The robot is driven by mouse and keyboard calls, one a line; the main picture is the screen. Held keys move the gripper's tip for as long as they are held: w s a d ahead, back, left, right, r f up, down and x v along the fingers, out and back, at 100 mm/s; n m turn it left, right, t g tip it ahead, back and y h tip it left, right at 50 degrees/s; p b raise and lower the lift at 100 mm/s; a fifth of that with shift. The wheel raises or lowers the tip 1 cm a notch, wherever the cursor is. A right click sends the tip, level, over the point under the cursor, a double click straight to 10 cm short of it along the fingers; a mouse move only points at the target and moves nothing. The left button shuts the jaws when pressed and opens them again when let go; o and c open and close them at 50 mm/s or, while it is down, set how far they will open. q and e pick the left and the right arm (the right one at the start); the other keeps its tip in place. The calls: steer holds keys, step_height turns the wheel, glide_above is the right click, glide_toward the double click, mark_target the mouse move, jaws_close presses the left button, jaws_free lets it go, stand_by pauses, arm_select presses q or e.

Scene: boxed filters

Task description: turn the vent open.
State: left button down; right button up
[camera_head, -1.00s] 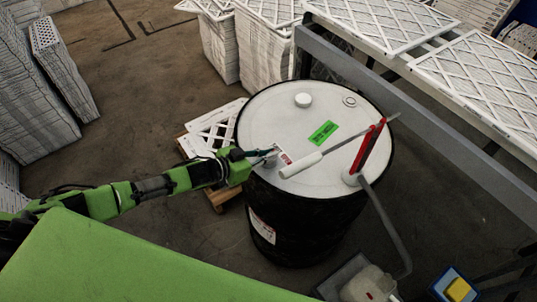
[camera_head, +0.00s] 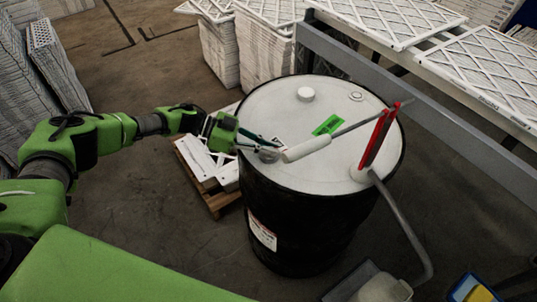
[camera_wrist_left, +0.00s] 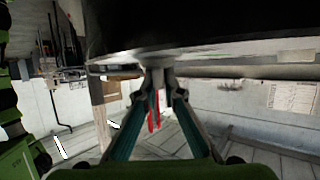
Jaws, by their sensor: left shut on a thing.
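The vent (camera_head: 268,156) is a small grey fitting on the white top of a black drum (camera_head: 300,225), near the drum's left rim. My left gripper (camera_head: 262,147) reaches in from the left, its dark green fingers shut on the vent. In the left wrist view the gripper (camera_wrist_left: 157,88) has its two fingers converging on a narrow grey post, the vent (camera_wrist_left: 157,77), with something red behind. The fingers partly hide the vent, and I cannot tell its turn position. My right gripper is not in view.
A pump lever with a white handle (camera_head: 306,149) lies just right of my fingers, leading to a red upright (camera_head: 377,135). A white cap (camera_head: 306,94) and green label (camera_head: 327,125) are on the drum top. A grey rail (camera_head: 420,100) runs behind; a pallet (camera_head: 215,198) stands left.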

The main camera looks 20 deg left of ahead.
arm_select(q)
steer(key=shift+d+m+g+b, duration=0.1)
steer(key=shift+m+g+b, duration=0.6)
steer(key=shift+b, duration=0.15)
steer(key=c, duration=2.2)
jaws_free()
steer(key=shift+o, duration=0.2)
steer(key=v, duration=1.2)
